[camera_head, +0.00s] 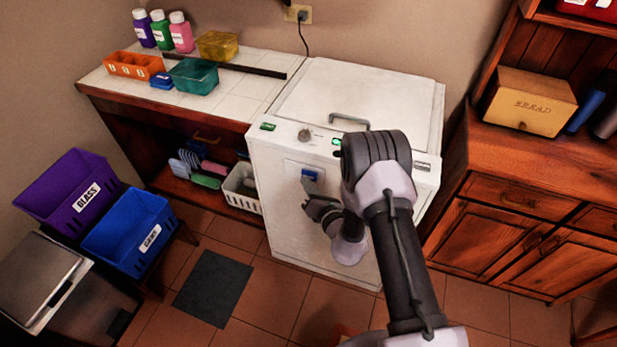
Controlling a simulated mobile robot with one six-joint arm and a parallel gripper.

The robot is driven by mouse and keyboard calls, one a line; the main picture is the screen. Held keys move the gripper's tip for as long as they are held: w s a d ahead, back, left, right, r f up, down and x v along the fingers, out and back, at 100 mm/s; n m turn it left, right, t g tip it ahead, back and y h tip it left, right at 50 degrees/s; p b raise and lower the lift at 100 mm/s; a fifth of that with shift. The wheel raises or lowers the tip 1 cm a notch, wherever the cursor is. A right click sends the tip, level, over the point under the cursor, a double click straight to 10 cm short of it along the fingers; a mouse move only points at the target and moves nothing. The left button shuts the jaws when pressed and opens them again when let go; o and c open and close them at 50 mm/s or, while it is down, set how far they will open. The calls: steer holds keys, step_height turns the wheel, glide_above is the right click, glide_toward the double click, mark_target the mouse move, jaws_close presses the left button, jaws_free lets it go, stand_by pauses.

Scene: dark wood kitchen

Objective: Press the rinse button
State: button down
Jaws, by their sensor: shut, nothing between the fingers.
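A white top-loading washing machine (280,215) stands against the wall. Its front shows a round grey knob (304,135), a green-lit display (268,127) at the left and a second small green light (336,141) partly beside my arm. A blue part (311,174) sits on a pale plate on the front; I cannot read a label there, so I cannot tell which control is the rinse button. My gripper (308,202) is shut and empty, just below the blue part. I cannot tell whether it touches the machine. My arm hides the front's right part.
A tiled counter (240,85) with bottles and bins stands left of the machine. A white basket (243,190) is on the shelf below. Purple (60,205) and blue (112,240) bins stand at the left. A wooden cabinet (500,215) stands right.

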steer(key=shift+w+d, duration=0.1)
steer(key=shift+w, duration=0.05)
steer(key=shift+s, duration=0.4)
steer(key=s+a, duration=0.2)
steer(key=s, duration=0.3)
steer(key=shift+s+a, duration=0.15)
steer(key=shift+s, duration=0.2)
